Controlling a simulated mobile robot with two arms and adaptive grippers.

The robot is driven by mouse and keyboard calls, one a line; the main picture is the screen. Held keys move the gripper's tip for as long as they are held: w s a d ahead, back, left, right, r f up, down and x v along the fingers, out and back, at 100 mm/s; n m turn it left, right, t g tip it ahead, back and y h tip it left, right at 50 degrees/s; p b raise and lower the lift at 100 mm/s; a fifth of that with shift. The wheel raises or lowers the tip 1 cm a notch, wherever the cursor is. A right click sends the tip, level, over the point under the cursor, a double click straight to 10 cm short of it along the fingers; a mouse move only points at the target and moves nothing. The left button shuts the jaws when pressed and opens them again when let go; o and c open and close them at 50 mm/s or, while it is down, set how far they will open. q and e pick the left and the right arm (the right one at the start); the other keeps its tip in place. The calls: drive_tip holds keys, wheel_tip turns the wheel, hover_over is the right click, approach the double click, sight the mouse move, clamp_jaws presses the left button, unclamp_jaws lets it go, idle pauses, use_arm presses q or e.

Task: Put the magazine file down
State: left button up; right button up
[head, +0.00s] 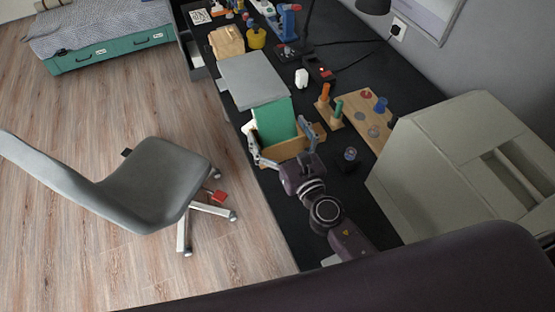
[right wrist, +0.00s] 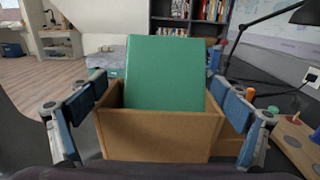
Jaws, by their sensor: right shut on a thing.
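The magazine file (head: 285,150) is a brown open-topped box with a green book or folder (head: 275,121) standing in it. In the right wrist view the file (right wrist: 160,134) fills the middle, with the green item (right wrist: 165,73) rising above its rim. My right gripper (head: 283,143) is shut on the file, one finger on each side. The file is at the desk's left edge in the head view; its underside is hidden, so I cannot tell whether it touches the desk. My left gripper is not in view.
A grey chair (head: 155,185) stands left of the desk.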

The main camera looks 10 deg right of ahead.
sight(277, 141)
wheel_tip(277, 141, down, 5)
drive_tip(key=b, duration=0.3)
drive_tip(key=shift+f, duration=0.35)
wheel_tip(277, 141, down, 4)
drive_tip(key=b, duration=0.2)
drive_tip(key=shift+r+b, duration=0.2)
drive_tip(key=shift+b, duration=0.1)
drive_tip(key=shift+f, duration=0.3)
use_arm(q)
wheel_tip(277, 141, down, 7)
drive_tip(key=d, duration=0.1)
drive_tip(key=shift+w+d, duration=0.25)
use_arm(e)
drive_tip(key=shift+r, duration=0.1)
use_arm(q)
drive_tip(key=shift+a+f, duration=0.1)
